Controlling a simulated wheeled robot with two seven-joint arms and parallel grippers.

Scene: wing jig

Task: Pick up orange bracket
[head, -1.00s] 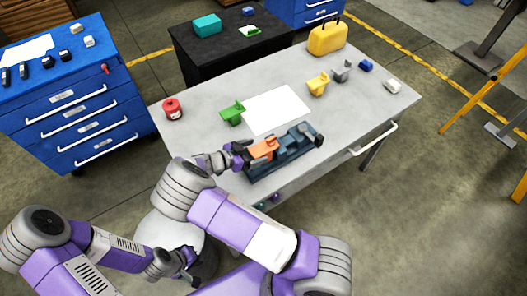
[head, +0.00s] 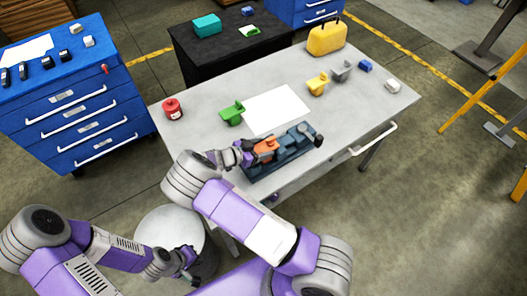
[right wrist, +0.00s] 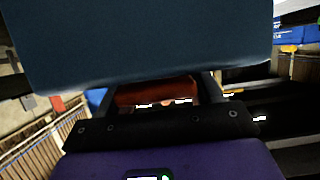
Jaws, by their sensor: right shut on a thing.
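The orange bracket (head: 266,147) is at the left part of the dark blue jig (head: 262,174) on the grey table. My right gripper (head: 255,150) reaches it from the left and is shut on it. In the right wrist view the orange bracket (right wrist: 155,93) shows between the two fingers of my right gripper (right wrist: 160,92), with a large dark blue surface filling the top. I cannot tell whether the bracket still touches the jig. My left gripper (head: 190,280) hangs low at the front left, away from the table, beside a round grey stool (head: 165,222); its fingers are too small to read.
The table's right front is clear.

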